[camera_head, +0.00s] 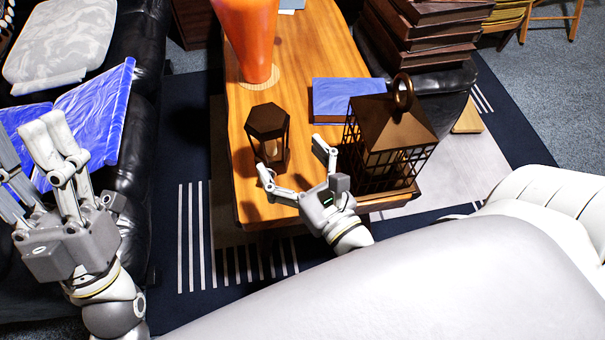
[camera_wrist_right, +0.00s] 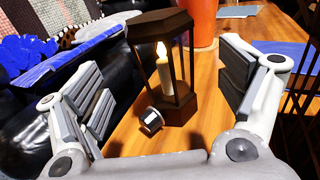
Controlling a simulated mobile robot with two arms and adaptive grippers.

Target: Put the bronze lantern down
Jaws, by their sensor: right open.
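A small six-sided dark bronze lantern (camera_head: 267,134) stands upright on the wooden table (camera_head: 311,50). In the right wrist view the lantern (camera_wrist_right: 165,72) shows a lit candle behind its panes. My right gripper (camera_head: 292,160) is open on the near side of this lantern. In the wrist view its fingers are spread to either side of the lantern, with visible gaps. My left gripper (camera_head: 24,135) is open and empty at the far left, by the black sofa.
A larger bronze cage-like lantern (camera_head: 390,132) stands close right of my right gripper. An orange vase (camera_head: 246,38) and a blue book (camera_head: 338,99) are behind. A small dark-and-silver piece (camera_wrist_right: 151,120) shows before the small lantern. Bare wood lies left of the book.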

